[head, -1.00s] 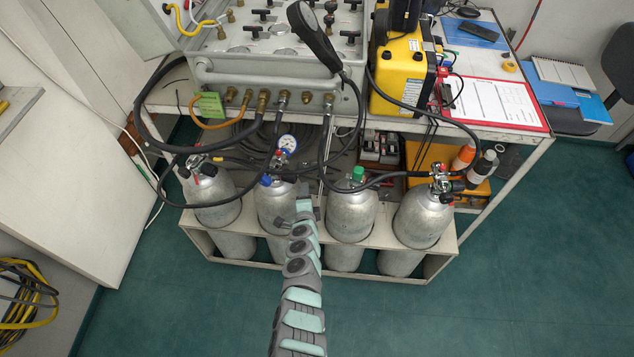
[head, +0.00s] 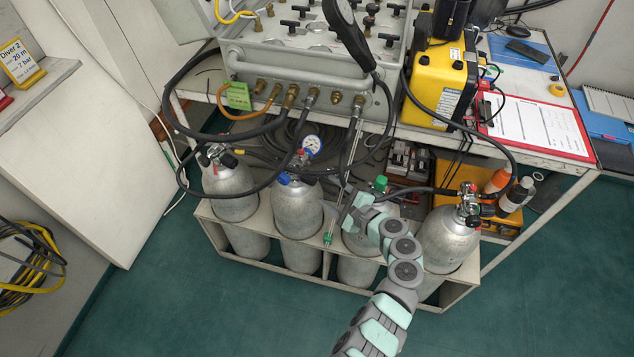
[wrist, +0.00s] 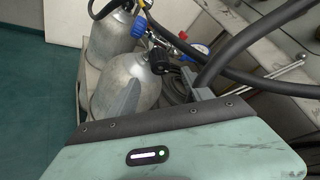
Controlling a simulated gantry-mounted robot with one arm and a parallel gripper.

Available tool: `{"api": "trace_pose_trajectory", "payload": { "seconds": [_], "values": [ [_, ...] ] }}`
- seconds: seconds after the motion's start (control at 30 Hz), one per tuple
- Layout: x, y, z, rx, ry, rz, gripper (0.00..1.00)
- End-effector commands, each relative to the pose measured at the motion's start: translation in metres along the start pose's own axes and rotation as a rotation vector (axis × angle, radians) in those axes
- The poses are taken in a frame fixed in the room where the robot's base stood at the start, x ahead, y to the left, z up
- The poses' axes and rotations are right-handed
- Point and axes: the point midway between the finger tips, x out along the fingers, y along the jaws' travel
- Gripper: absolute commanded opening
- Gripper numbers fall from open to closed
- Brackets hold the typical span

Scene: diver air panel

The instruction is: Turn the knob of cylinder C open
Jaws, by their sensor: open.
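Several grey cylinders stand in a row in a rack under the shelf; no letter for cylinder C is readable. The third from the left (head: 352,242) has a green knob (head: 380,183) and is partly hidden by my arm. The second (head: 297,210) has a blue knob (head: 283,178) and a gauge (head: 310,145). My gripper (head: 338,218) is open and empty in front of the third cylinder, towards its left side. No contact is visible.
Black hoses (head: 400,190) loop from the grey panel (head: 300,70) down over the cylinders. The right cylinder (head: 447,240) stands close to my arm. A yellow case (head: 440,80) sits on the shelf. The green floor (head: 200,310) in front is clear.

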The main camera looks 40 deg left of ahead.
Motion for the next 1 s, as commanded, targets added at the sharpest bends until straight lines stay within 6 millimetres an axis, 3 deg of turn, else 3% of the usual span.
{"api": "trace_pose_trajectory", "payload": {
  "seconds": [0.2,0.4,0.83,1.0],
  "values": [
    [0.046,0.003,-0.003,-0.001,-0.002,0.003,0.59],
    [0.073,0.003,-0.003,0.0,0.0,0.001,0.59],
    [0.082,0.0,-0.001,-0.001,0.002,-0.001,0.59],
    [0.082,0.0,-0.001,-0.001,0.002,-0.001,0.45]
  ]
}}
